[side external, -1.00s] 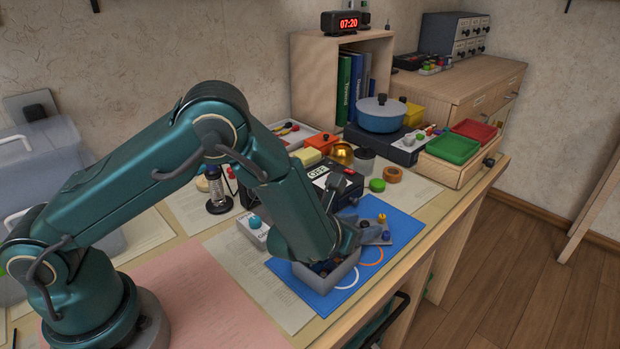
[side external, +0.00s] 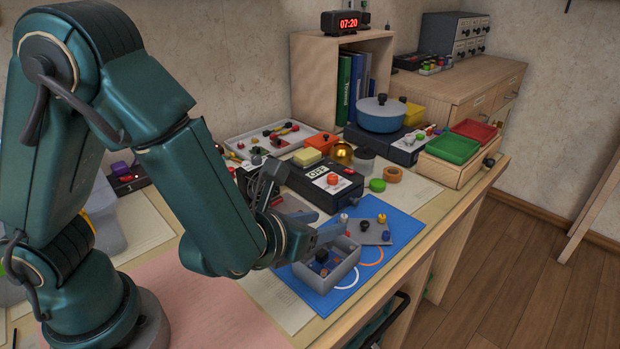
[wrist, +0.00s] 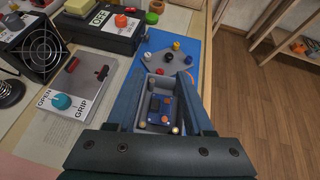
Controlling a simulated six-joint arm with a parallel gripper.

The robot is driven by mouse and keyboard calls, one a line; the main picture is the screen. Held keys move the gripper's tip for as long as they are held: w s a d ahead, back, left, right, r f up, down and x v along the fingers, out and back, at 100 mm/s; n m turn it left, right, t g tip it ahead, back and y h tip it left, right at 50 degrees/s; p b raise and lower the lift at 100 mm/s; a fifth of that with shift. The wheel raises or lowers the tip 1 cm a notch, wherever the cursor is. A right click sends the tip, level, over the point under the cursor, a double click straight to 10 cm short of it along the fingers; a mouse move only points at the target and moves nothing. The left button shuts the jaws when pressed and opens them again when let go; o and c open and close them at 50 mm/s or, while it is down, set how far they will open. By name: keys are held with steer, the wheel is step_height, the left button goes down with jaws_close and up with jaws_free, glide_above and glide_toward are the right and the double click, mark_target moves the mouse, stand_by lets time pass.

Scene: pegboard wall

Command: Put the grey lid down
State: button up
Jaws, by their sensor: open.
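The grey lid (side external: 373,238) lies flat on the blue mat (side external: 405,228), beyond the open grey box. A black knob stands at its middle, with small coloured pieces on or beside its corners. It also shows in the wrist view (wrist: 157,68). The grey box (side external: 347,273) is uncovered and holds small dark and blue parts, seen too in the wrist view (wrist: 196,112). My gripper (wrist: 166,84) is open and empty, its two fingers apart with the box and lid seen between them. In the side view my gripper (side external: 328,235) is above the box's left side, clear of the lid.
A black box marked OFF (side external: 325,185) stands behind the mat. A grey switch box with a blue knob (wrist: 62,102) is left of my gripper. Orange and white rings mark the mat beside the grey box. A green disc (side external: 377,185) lies farther back.

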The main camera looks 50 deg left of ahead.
steer(key=s+a+r+n+g+y, duration=0.25)
steer(key=s+a+n, duration=0.35)
steer(key=n, duration=0.4)
steer(key=s+a+r+n+g+y, duration=0.25)
steer(key=s+a+n+g, duration=0.2)
steer(key=a+n, duration=0.35)
steer(key=s+d+r+n+h, duration=0.1)
steer(key=s+d+n+h, duration=0.1)
steer(key=n, duration=0.5)
steer(key=s+d+r+n+h, duration=0.2)
steer(key=s+d+n+h, duration=0.1)
steer(key=d+n+h, duration=0.2)
steer(key=d+n, duration=0.2)
steer(key=n, duration=0.1)
steer(key=shift+r+n, duration=0.25)
steer(key=shift+n, duration=0.05)
steer(key=shift+s+d, duration=0.1)
